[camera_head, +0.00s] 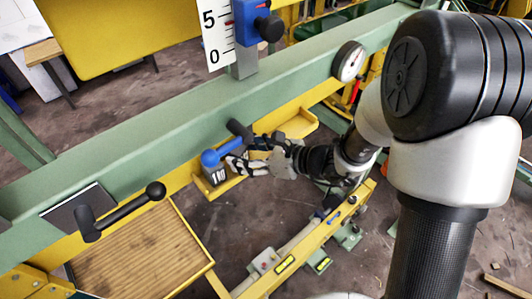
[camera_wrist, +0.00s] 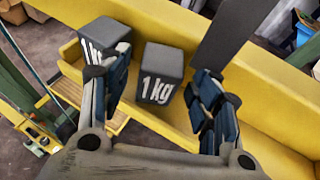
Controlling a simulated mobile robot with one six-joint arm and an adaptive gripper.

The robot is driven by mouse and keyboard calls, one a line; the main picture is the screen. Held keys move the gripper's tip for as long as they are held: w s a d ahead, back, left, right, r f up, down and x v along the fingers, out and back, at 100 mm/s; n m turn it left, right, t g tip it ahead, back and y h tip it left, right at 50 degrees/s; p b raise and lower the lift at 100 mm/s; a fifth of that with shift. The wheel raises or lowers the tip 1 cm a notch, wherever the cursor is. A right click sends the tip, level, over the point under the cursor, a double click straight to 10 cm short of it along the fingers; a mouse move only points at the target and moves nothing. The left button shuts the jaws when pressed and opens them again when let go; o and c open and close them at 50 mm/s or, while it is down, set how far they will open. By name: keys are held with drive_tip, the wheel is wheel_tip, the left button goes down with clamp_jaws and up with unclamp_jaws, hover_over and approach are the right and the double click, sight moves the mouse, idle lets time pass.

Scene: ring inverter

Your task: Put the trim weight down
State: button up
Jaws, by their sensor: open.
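The trim weight (camera_wrist: 158,75) is a dark grey block marked "1 kg" in white. In the wrist view it stands on a yellow tray (camera_wrist: 185,35), between my two fingers and apart from both as seen there. In the head view, a dark block with white marking, which looks like the weight (camera_head: 217,174), is on a small yellow shelf beside the green beam. My gripper (camera_head: 243,163) is open beside it; it also shows in the wrist view (camera_wrist: 163,85). Its finger pads are dark blue. I cannot tell how far the fingertips are from the weight.
A second grey block (camera_wrist: 104,36) with white marking stands left of the weight, close to my left finger. A dark grey panel (camera_wrist: 232,30) rises near my right finger. A green beam (camera_head: 150,130), a blue lever (camera_head: 222,153) and a black crank handle (camera_head: 125,208) are nearby.

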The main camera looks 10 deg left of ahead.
drive_tip(key=v, duration=1.1)
drive_tip(key=s+d+r+n+g+h, duration=0.1)
drive_tip(key=s+r+n+g+h, duration=0.1)
drive_tip(key=s+n, duration=0.4)
drive_tip(key=s+d+r+n+g+h, duration=0.2)
drive_tip(key=s+n+h, duration=0.1)
drive_tip(key=s+n, duration=0.35)
drive_tip(key=s+d+r+n+t+h, duration=0.1)
drive_tip(key=s+d+n+t+h, duration=0.1)
drive_tip(key=d+n+h, duration=0.2)
drive_tip(key=s+d+r+n+t+h, duration=0.2)
drive_tip(key=d+n, duration=0.3)
drive_tip(key=d, duration=0.4)
drive_tip(key=shift+s+d+r+h+b, duration=0.3)
drive_tip(key=shift+d+h, duration=0.1)
drive_tip(key=shift+h, duration=0.5)
wheel_tip(320, 180, down, 27)
drive_tip(key=b, duration=2.7)
